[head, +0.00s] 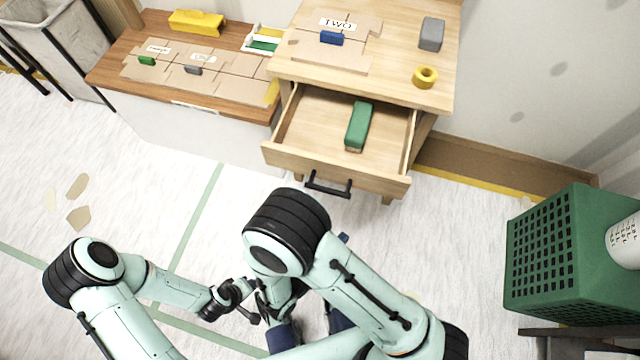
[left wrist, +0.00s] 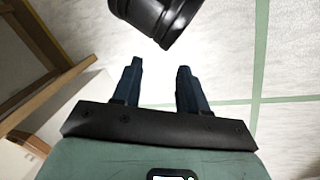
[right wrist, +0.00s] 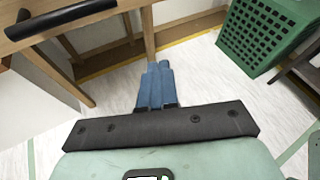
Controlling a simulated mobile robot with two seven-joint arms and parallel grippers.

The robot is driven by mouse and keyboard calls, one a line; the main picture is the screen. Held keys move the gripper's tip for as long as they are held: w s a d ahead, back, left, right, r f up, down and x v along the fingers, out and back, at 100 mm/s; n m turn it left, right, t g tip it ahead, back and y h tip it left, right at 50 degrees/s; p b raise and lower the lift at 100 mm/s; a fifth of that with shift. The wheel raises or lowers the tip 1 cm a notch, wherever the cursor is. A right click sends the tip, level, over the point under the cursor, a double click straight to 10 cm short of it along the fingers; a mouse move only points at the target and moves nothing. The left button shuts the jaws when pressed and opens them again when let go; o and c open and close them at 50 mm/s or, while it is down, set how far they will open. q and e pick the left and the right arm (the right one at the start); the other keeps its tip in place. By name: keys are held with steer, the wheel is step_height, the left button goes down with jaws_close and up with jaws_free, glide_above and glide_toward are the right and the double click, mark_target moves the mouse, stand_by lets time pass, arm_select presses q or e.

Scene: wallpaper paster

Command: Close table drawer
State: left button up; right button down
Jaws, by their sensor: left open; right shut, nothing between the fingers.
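The wooden table (head: 440,85) has its drawer (head: 335,170) pulled out. The drawer's black handle (head: 328,184) is on its front; in the right wrist view the handle (right wrist: 70,18) is at the upper left. A green block-like object (head: 358,126) lies in the drawer. My right gripper (head: 343,238) is mostly hidden behind my arm in the head view, in front of the drawer and apart from it. In the right wrist view its fingers (right wrist: 158,72) are together and empty. My left gripper (left wrist: 159,70) is open and empty; the head view does not show it clearly.
A green basket (head: 548,250) stands on the right. A lower brown table (head: 110,80) with cardboard pieces is on the left. A yellow ring (head: 425,77) and a grey block (head: 431,33) sit on the tabletop. Floor before the drawer is clear.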

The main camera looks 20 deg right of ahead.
steer(key=w+a+r+n+t+y+b, duration=0.2)
steer(key=w+a+r+n+t, duration=0.2)
steer(key=a+r+t, duration=0.3)
steer(key=t+b, duration=0.1)
steer(key=b, duration=0.1)
glide_toward(319, 167)
steer(key=x, duration=0.6)
steer(key=shift+w+d, duration=0.25)
steer(key=shift+w, duration=0.1)
arm_select(q)
steer(key=shift+t+y, duration=0.3)
steer(key=shift+t, duration=0.1)
steer(key=f, duration=0.1)
steer(key=w+a+f, duration=0.1)
steer(key=f, duration=0.1)
steer(key=w+f, duration=0.1)
steer(key=f, duration=0.1)
steer(key=shift+w+a, duration=0.15)
steer(key=shift+a, duration=0.2)
arm_select(e)
steer(key=shift+w, duration=0.1)
